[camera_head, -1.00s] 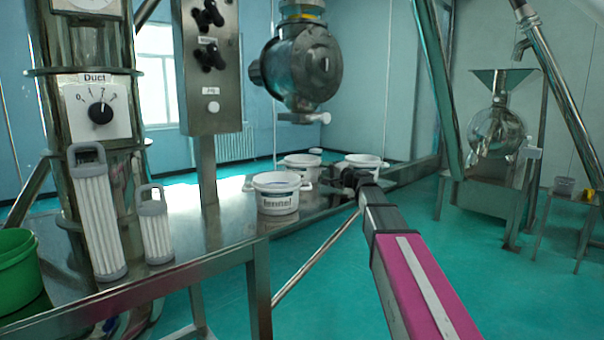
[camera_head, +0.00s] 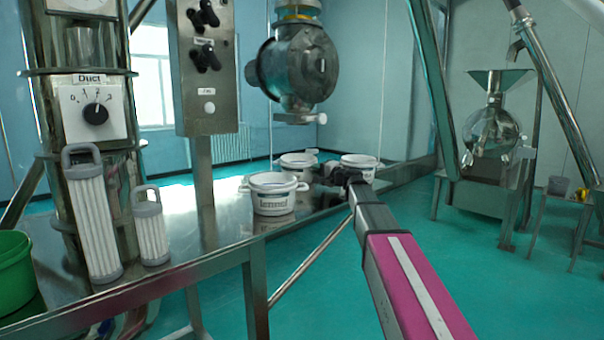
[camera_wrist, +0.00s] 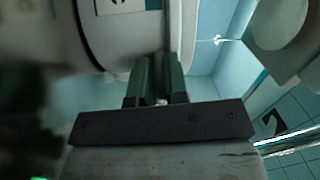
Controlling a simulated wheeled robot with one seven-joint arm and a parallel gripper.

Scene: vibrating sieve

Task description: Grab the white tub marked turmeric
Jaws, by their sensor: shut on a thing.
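Three white tubs stand on the metal table. The front tub (camera_head: 272,198) has a dark label that seems to read fennel. A back tub (camera_head: 298,162) stands behind it, and a right tub (camera_head: 359,162) stands beyond my wrist; I cannot read either label. My gripper (camera_head: 322,172) is low at the right side of the back tub. In the wrist view my gripper (camera_wrist: 157,92) has its green fingers close together on a thin white edge of a white tub (camera_wrist: 115,45), which seems to be the back tub. Only a corner of its label shows.
A steel column with a dial (camera_head: 95,108) and two white filter cartridges (camera_head: 93,215) stand at the left, beside a green bucket (camera_head: 12,270). A round steel machine (camera_head: 300,65) hangs above the tubs.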

